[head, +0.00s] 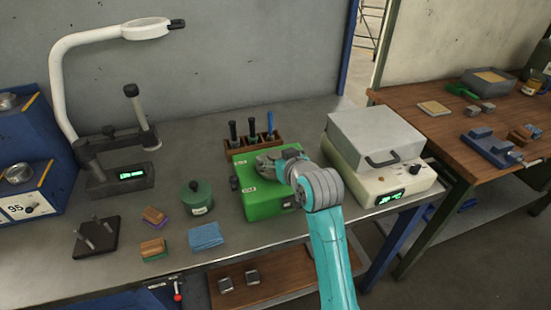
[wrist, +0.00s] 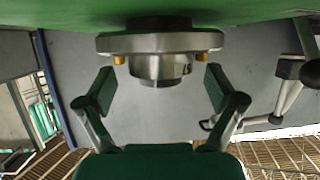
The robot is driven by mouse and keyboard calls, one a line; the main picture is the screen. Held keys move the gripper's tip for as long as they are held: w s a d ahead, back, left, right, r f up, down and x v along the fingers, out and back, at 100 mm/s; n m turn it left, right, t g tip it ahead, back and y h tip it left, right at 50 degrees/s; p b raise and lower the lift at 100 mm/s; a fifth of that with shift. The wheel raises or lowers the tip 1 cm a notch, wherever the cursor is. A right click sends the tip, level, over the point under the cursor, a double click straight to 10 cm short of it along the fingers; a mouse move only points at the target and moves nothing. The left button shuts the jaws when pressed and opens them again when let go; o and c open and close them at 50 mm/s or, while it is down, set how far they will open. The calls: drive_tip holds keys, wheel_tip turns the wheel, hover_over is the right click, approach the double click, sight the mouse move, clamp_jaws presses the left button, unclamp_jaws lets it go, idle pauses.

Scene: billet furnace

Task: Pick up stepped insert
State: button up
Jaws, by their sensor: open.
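In the wrist view, a stepped round metal piece (wrist: 160,44), which looks like the stepped insert, sits against a green surface (wrist: 60,15). It has a wide flange and a narrower round end, with small brass-coloured studs at both sides. My gripper (wrist: 159,88) is open, its two fingers apart on either side of the narrower end, with gaps visible and no contact. In the head view, my gripper (head: 272,165) is over the green box (head: 265,205) on the bench. The metal piece cannot be made out there, as my arm covers part of the box.
A cream device with a grey lid (head: 375,140) is close on the right.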

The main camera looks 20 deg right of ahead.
drive_tip(key=shift+w+a+f, duration=0.1)
drive_tip(key=shift+w+f, duration=0.25)
drive_tip(key=shift+w, duration=0.3)
drive_tip(key=shift+r, duration=0.1)
clamp_jaws()
